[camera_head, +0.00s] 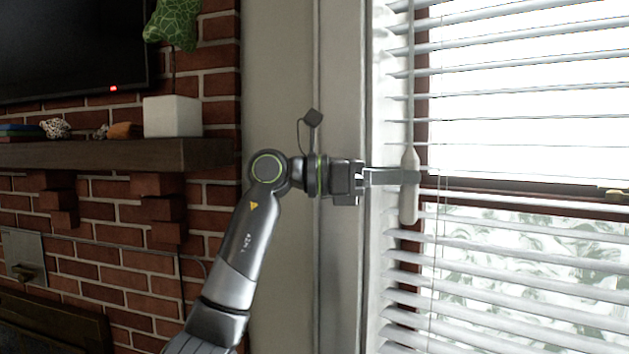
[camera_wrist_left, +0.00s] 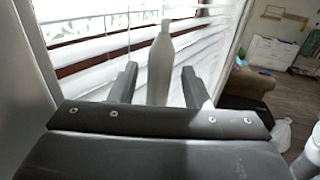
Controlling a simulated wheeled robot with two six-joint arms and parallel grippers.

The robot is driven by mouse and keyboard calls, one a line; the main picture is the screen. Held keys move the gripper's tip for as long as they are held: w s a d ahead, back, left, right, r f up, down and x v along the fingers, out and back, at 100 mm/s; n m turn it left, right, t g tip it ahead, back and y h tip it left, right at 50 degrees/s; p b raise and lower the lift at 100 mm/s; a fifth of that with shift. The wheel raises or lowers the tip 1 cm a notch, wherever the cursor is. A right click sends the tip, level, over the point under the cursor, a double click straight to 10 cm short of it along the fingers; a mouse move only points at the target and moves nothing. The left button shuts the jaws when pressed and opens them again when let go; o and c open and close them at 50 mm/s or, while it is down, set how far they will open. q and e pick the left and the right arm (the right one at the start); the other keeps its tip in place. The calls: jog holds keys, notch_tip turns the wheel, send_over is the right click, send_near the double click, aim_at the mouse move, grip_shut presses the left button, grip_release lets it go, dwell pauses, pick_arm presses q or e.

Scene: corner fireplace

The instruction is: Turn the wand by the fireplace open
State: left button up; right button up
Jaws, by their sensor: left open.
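The wand (camera_head: 409,205) is a pale, thick handle hanging upright in front of the window blinds (camera_head: 520,250), near their left edge. My left gripper (camera_head: 410,177) reaches in from the left at the height of the handle's upper half. In the left wrist view the wand (camera_wrist_left: 160,65) stands between the two open fingers of my left gripper (camera_wrist_left: 158,88), with a gap on the right side. I cannot tell whether the left finger touches it. The blind slats look tilted partly open, with bright light between them. My right gripper is not in the head view.
A brick fireplace wall with a dark mantel (camera_head: 110,154) stands at the left, bearing a white box (camera_head: 172,117) and small items. The window frame (camera_head: 343,260) runs behind my left arm. A thin cord (camera_head: 433,270) hangs right of the wand.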

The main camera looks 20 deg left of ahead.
pick_arm(q)
jog(key=b+v, duration=0.4)
jog(key=v, duration=1.1)
jog(key=shift+a+f, duration=0.1)
